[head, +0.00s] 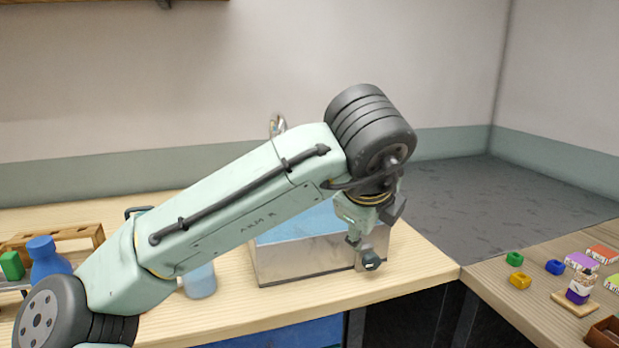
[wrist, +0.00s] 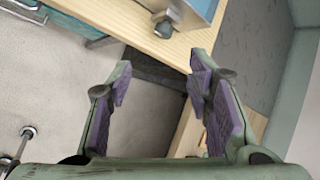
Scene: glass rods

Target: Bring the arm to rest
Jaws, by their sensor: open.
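My pale green arm (head: 240,205) reaches from the lower left up to the middle of the head view, its wrist bent downward. My gripper (wrist: 158,85) shows in the wrist view with its two purple-padded fingers wide apart and nothing between them. In the head view my gripper is small and partly hidden by its own wrist, in front of a metal-sided basin (head: 305,262) with a blue interior. In the wrist view, floor and the counter edge lie beyond the fingers.
A dark knob (head: 371,260) sticks out at the basin's front right corner. A blue bottle (head: 48,262) and a pale cup (head: 200,282) stand on the left counter. Several small coloured pieces, including a yellow one (head: 520,281), lie on the right counter.

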